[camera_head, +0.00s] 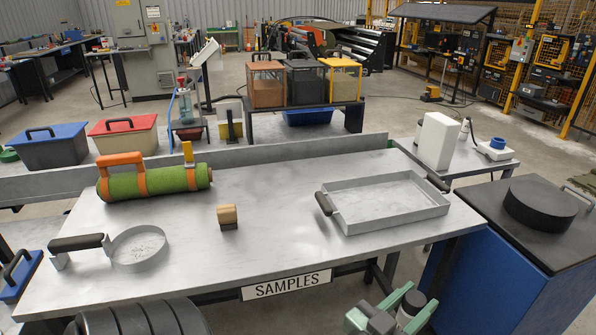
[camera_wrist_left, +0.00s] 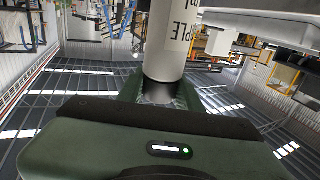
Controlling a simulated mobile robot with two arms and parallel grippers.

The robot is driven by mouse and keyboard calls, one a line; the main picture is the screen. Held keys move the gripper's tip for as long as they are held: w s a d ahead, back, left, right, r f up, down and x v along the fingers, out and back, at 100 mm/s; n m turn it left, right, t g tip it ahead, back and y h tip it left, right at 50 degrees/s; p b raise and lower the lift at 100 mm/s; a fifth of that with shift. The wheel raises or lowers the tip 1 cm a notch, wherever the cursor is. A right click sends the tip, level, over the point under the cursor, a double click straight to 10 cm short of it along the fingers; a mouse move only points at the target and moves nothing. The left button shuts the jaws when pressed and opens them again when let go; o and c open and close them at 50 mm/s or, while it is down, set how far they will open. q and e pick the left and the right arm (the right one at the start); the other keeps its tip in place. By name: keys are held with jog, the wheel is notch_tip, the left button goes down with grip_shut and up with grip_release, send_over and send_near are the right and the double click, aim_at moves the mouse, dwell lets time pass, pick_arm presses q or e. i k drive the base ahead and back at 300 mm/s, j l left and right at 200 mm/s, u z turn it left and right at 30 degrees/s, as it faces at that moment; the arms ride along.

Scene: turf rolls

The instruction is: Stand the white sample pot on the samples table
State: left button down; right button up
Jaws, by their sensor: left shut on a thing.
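The white sample pot (camera_head: 404,318) has a dark top and shows in the head view at the bottom, in front of the samples table (camera_head: 290,215). My left gripper (camera_head: 409,307) is shut on it, with its green fingers either side. In the left wrist view the pot (camera_wrist_left: 165,42) stands between the fingers, with dark lettering on its white side and a dark band at the near end. The grey metal table carries a SAMPLES sign (camera_head: 291,284) on its front edge. My right gripper is not in view.
On the table are a green roll with orange handle (camera_head: 150,183), a round ring (camera_head: 139,248), a small wooden block (camera_head: 228,217) and a shallow tray (camera_head: 385,203). The table's front middle is bare. A blue cabinet (camera_head: 490,265) stands close at right.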

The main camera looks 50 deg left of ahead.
aim_at(270, 194)
jog(key=i+l+u, duration=0.1)
jog(key=i+u, duration=0.3)
jog(key=i+l+u, duration=0.15)
jog(key=u, duration=0.3)
jog(key=i+u, duration=0.1)
jog(key=u, duration=0.75)
